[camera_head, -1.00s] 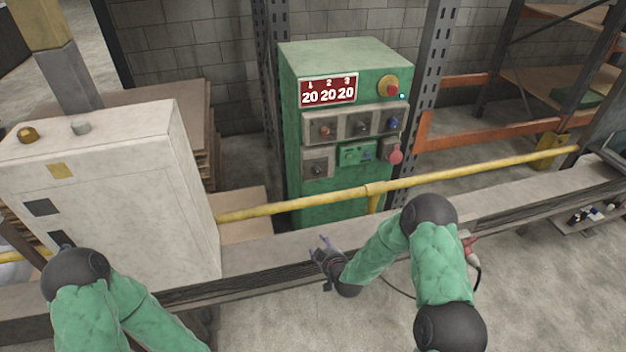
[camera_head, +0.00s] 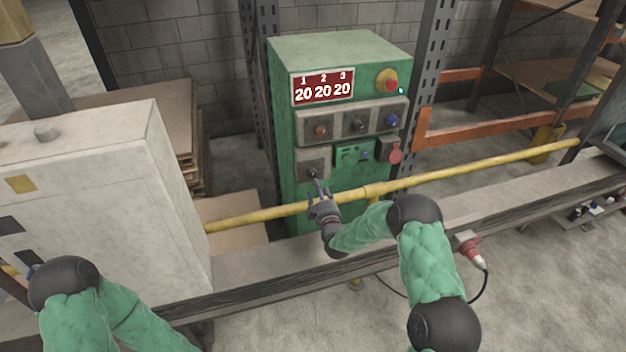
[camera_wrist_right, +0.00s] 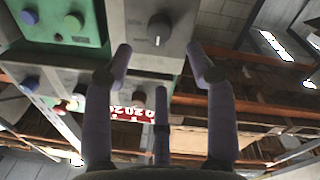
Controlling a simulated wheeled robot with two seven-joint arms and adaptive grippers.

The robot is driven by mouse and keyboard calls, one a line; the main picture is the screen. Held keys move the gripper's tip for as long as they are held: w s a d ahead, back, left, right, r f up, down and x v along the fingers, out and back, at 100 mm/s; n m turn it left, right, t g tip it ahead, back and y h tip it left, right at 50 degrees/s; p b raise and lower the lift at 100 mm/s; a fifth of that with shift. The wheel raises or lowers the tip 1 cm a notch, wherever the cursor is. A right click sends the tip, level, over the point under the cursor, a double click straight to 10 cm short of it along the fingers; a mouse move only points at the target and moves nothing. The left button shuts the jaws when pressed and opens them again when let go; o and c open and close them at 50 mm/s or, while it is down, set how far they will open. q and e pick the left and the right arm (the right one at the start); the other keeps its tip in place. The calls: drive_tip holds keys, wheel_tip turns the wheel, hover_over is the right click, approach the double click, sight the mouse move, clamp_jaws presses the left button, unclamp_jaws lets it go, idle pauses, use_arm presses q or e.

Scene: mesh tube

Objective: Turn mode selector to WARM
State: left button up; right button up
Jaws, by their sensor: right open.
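A green control cabinet (camera_head: 340,48) stands behind the yellow rail. On its lower left grey plate is a dark rotary knob (camera_head: 312,174); no label is readable, so I cannot tell if it is the mode selector. My right gripper (camera_head: 321,192) is just below and in front of this knob, fingers pointing up at it. In the right wrist view, the gripper (camera_wrist_right: 160,65) is open and empty, and a grey knob (camera_wrist_right: 159,28) with a white mark sits beyond and between the fingertips, apart from them. My left gripper is out of view; only its arm shows.
A yellow rail (camera_head: 430,180) crosses below the panel, close to my right gripper. Other knobs, a red-on-yellow button (camera_head: 388,82) and a red plug (camera_head: 395,153) surround the plate. A white box (camera_head: 90,180) stands at left. A red display (camera_head: 322,88) reads 20 20 20.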

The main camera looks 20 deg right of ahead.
sight(312, 176)
drive_tip(key=w+b, duration=0.1)
drive_tip(key=w, duration=0.6)
drive_tip(key=shift+w+d+f+b, duration=0.1)
drive_tip(key=shift+w+b, duration=0.15)
drive_tip(key=shift+b, duration=0.05)
